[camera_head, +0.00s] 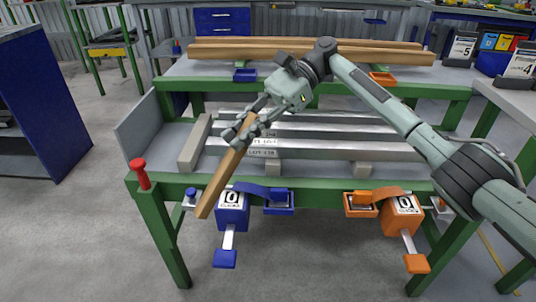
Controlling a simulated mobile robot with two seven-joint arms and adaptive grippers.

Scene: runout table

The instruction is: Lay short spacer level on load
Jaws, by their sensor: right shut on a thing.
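The short spacer (223,178), a light wooden bar, is held in my right gripper (250,127) near its far end. It slants in the picture, its near end showing in front of the table's front edge, left of the blue counter. I cannot tell whether it touches the load. The load (330,138) is several long grey metal bars with white labels, lying crosswise on the green-framed table. My right arm reaches in from the right above the bars. My fingers hide the spacer's far part. My left gripper is not in view.
Long wooden beams (310,44) lie at the back. Grey blocks (194,143) sit under the bars. A blue counter box (232,216) and an orange one (401,222), with straps, hang at the front rail. A red knob (139,172) stands at the left corner.

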